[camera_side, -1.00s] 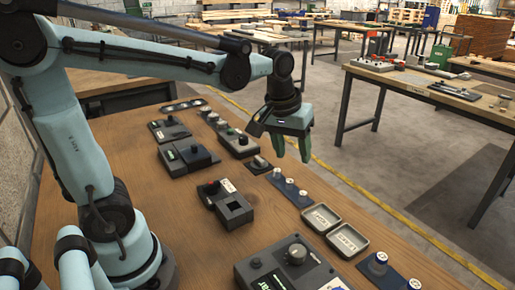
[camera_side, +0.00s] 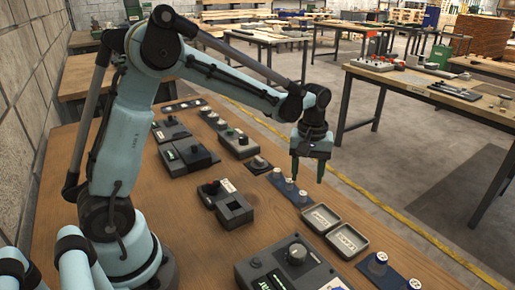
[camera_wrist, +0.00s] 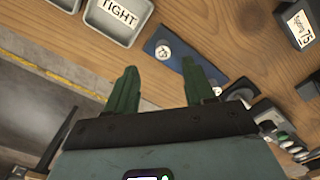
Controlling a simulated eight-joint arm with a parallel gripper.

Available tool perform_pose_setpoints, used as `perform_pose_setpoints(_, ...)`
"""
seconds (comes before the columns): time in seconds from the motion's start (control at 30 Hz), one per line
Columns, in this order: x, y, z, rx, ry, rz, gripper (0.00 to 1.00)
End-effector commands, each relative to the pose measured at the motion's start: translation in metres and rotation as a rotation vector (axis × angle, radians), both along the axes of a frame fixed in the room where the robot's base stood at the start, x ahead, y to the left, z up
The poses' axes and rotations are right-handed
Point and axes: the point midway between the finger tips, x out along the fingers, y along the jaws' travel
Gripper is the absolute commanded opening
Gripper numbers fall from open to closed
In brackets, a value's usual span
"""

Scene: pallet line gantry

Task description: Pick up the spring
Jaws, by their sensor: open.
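My gripper (camera_side: 307,177) is open and empty, pointing down above the table beside a dark blue strip (camera_side: 296,190). In the wrist view my two green fingers (camera_wrist: 161,72) are spread apart. The blue strip (camera_wrist: 182,60) shows beyond them, with one pale-topped piece (camera_wrist: 163,51) between and past the fingertips.
Two labelled grey trays stand near the strip; one (camera_wrist: 120,34) reads "TIGHT". A second blue strip (camera_side: 391,278) with white-topped cylinders lies at the near right. A dark box with a knob (camera_side: 296,252) and other devices (camera_side: 238,147) occupy the wooden table (camera_side: 140,232).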

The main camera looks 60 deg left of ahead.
Motion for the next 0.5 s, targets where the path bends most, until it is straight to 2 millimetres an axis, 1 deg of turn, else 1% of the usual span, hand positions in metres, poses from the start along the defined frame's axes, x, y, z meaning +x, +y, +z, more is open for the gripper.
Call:
perform_pose_setpoints(0.03, 0.000, 0.000, -0.005, 0.000, 0.000, 0.000, 0.53)
perform_pose_setpoints(0.17, 0.000, 0.000, -0.010, 0.000, 0.000, -0.001, 0.53)
perform_pose_setpoints(0.27, -0.001, 0.001, -0.018, 0.000, 0.000, 0.000, 0.53)
perform_pose_setpoints(0.5, -0.003, 0.003, -0.051, 0.000, -0.001, 0.000, 0.53)
